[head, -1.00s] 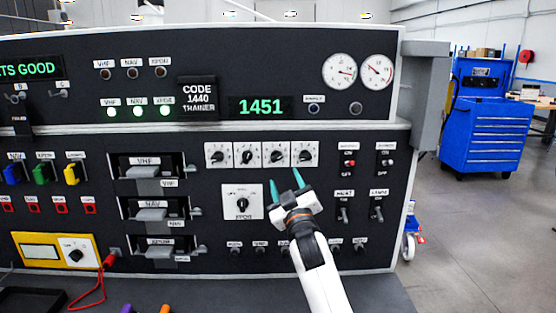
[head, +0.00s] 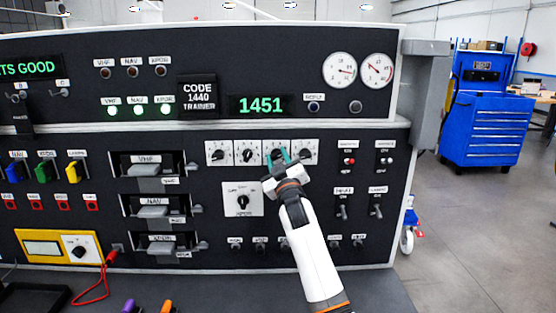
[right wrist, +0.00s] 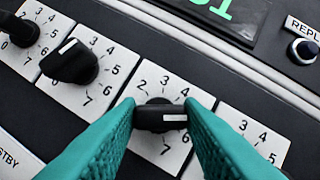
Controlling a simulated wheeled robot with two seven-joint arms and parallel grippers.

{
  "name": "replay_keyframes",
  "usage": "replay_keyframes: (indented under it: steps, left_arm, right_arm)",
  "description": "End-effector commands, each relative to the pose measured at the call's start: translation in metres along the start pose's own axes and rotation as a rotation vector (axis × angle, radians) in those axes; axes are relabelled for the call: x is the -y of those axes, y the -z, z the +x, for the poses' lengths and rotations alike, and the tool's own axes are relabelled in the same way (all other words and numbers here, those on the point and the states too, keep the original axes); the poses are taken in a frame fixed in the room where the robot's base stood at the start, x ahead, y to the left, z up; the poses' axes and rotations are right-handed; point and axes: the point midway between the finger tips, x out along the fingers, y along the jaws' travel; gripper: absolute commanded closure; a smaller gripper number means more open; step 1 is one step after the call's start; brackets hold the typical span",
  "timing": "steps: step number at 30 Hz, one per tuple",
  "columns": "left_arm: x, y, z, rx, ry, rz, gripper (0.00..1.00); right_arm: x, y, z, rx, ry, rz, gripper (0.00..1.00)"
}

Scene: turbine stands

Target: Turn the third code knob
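The third code knob (right wrist: 160,116) is a black bar knob on a white dial plate numbered up to 7. Its white mark lies at the right end in the right wrist view. My right gripper (head: 277,154) has its teal fingers at this knob, one against each end of the bar; they look closed on it. The first code knob (head: 218,154), second code knob (head: 247,155) and fourth code knob (head: 305,154) sit beside it. The green display (head: 262,105) reads 1451, and the sign (head: 198,96) reads CODE 1440 TRAINER. My left gripper is out of view.
A larger selector knob (head: 243,202) sits below the code knobs. Toggle switches (head: 377,210) stand to the right. Drawer-like radio units (head: 150,170) with handles project at the left. A blue tool cabinet (head: 487,115) stands away at the right.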

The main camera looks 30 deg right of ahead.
Motion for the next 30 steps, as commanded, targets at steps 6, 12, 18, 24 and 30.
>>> replay_keyframes:
  steps: [6, 12, 18, 24, 30]
  left_arm:
    - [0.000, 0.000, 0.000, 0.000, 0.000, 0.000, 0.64]
    - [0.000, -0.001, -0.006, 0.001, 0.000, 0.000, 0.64]
    - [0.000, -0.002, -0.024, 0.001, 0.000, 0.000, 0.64]
    - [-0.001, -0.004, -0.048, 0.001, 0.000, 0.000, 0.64]
    - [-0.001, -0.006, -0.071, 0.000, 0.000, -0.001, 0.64]
  right_arm:
    - [0.000, 0.000, 0.000, 0.000, 0.000, -0.001, 0.92]
    - [0.002, -0.001, 0.001, 0.000, -0.012, -0.030, 0.92]
    - [0.003, -0.003, 0.001, -0.001, -0.052, -0.126, 0.92]
    - [0.005, -0.005, 0.002, -0.001, -0.113, -0.270, 0.92]
    - [0.006, -0.005, 0.002, -0.001, -0.173, -0.414, 0.92]
